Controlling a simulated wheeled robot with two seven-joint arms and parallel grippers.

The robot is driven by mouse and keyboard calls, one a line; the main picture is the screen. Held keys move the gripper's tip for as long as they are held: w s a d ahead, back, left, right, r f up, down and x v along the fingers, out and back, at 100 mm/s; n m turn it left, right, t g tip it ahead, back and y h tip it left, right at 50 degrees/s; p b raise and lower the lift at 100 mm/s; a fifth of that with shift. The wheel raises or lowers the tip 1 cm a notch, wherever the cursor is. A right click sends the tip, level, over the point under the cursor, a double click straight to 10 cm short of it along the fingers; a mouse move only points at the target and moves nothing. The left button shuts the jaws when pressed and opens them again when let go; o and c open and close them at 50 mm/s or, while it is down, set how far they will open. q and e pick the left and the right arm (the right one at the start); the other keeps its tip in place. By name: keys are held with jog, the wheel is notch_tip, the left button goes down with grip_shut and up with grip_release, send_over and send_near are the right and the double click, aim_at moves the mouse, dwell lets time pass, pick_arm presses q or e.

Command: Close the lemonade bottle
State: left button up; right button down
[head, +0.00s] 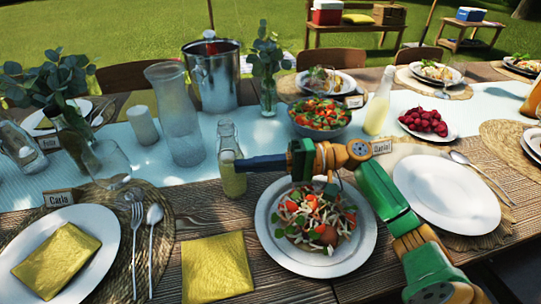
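A lemonade bottle (233,184) of clear glass with pale yellow liquid stands upright on the table, left of the middle. Its neck (226,135) shows above my gripper. My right gripper (234,159) reaches in from the right and lies across the upper part of the bottle. A small pale piece shows at its tip; I cannot tell whether it is a stopper or a fingertip. The fingers are too small to tell whether they are open or shut, or touching the glass. A second bottle with yellow liquid (378,108) stands further back to the right. My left gripper is out of view.
A salad plate (268,238) lies below my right arm and an empty white plate (445,194) to its right. A glass carafe (174,115), metal bucket (214,80), eucalyptus vase (268,98) and salad bowl (320,117) stand behind. A yellow napkin (216,267) lies in front.

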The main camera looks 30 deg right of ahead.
jog(key=shift+x, duration=0.9)
jog(key=shift+r, duration=0.15)
jog(key=shift+r+p, duration=0.25)
jog(key=shift+p, duration=0.25)
jog(key=shift+s+a+r+p, duration=0.15)
jog(key=shift+s+r+p, duration=0.2)
jog(key=shift+r+p, duration=0.2)
